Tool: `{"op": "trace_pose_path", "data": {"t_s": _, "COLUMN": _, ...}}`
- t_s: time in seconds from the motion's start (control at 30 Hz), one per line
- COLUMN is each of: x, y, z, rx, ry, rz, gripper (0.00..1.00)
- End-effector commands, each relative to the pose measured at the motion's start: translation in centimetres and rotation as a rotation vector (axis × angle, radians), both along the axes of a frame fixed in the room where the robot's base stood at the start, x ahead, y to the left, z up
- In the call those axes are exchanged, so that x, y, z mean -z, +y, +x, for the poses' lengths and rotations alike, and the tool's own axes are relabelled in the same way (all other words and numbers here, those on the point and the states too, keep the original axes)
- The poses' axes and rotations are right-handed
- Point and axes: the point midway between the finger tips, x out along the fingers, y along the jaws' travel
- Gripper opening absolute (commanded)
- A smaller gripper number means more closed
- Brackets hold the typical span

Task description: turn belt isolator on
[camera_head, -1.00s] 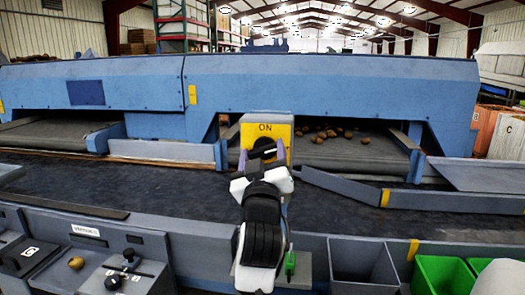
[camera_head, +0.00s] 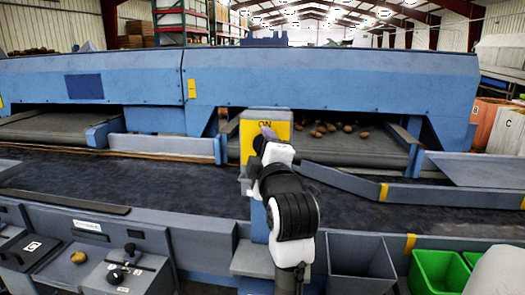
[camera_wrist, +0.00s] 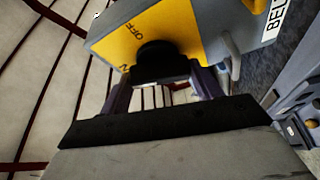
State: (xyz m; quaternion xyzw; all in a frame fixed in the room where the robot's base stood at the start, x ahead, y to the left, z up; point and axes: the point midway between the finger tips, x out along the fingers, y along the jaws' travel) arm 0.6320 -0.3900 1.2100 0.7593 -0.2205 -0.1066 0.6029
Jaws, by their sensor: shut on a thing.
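The belt isolator is a grey box with a yellow face (camera_head: 281,126) marked ON, standing beyond the near rail in the head view. In the wrist view its yellow face (camera_wrist: 185,25) shows OFF and part of ON, with a black rotary knob (camera_wrist: 155,52) in the middle. My gripper (camera_wrist: 162,76) has its two purple fingers on either side of the knob's handle and is shut on it. In the head view my gripper (camera_head: 266,136) is in front of the yellow face and hides the knob. I cannot tell exactly which mark the handle points to.
A dark conveyor belt (camera_head: 130,190) runs across in front of the blue grader (camera_head: 330,85). Potatoes (camera_head: 335,128) lie on a belt behind the isolator. A grey bin (camera_head: 360,262) and green bins (camera_head: 437,270) stand at the near right. A control panel (camera_head: 125,272) is at near left.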

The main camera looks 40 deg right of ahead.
Motion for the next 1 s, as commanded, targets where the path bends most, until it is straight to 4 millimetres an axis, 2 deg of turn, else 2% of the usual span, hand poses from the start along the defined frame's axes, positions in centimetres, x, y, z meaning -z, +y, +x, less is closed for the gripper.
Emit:
{"op": "trace_pose_path", "data": {"t_s": 0.4, "x": -0.04, "y": -0.03, "z": -0.02, "rx": 0.000, "ry": 0.182, "rz": -0.154, "gripper": 0.41}}
{"op": "trace_pose_path", "data": {"t_s": 1.0, "x": 0.03, "y": 0.02, "z": 0.03, "rx": 0.000, "ry": 0.224, "rz": -0.189, "gripper": 0.41}}
